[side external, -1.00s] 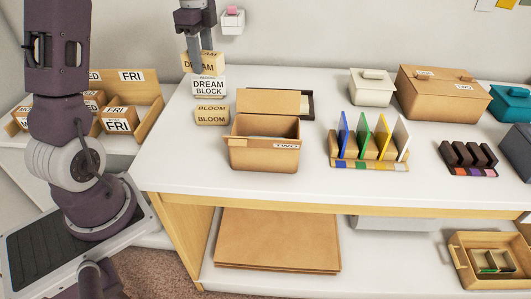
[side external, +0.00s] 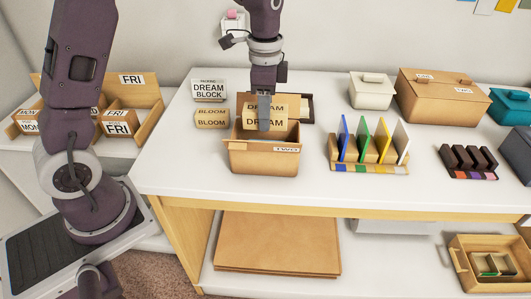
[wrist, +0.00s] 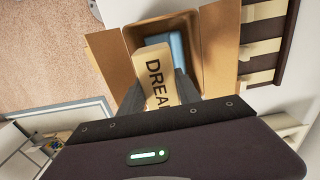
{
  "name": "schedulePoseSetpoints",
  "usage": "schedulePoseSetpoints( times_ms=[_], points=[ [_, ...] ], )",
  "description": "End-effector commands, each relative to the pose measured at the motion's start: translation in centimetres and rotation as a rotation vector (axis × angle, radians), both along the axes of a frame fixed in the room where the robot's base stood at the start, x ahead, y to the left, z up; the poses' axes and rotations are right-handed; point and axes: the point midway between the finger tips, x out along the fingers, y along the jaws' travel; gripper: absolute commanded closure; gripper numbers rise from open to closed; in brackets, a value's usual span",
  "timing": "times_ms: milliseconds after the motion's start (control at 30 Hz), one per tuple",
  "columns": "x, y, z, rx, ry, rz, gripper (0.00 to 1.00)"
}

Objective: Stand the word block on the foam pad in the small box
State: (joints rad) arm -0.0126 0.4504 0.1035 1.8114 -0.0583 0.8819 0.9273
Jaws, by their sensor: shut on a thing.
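In the wrist view the block (wrist: 154,62) is between the two dark fingers (wrist: 160,92), above the box opening. The light blue foam pad (wrist: 177,46) shows inside the box, partly hidden by the block. Whether the block touches the pad cannot be told.
A BLOOM block (side external: 212,119) and a DREAM BLOCK sign (side external: 208,89) stand left of the box. A rack of coloured panels (side external: 370,165) is to its right, with clear tabletop between. The box's flaps are spread open (wrist: 108,60). A dark-framed tray (side external: 307,106) lies behind.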

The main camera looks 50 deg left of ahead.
Motion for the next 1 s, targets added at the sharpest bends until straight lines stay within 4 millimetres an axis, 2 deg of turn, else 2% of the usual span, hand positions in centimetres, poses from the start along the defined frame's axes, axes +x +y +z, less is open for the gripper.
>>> schedulePoseSetpoints(
  times_ms=[100,400,1000],
  points=[
    [-0.2,0.0,-3.1,0.0,0.007,0.0,1.0],
    [-0.1,0.0,-8.3,0.001,0.005,-0.001,1.0],
    [0.0,0.1,-9.6,0.001,0.001,-0.001,1.0]
  ],
)
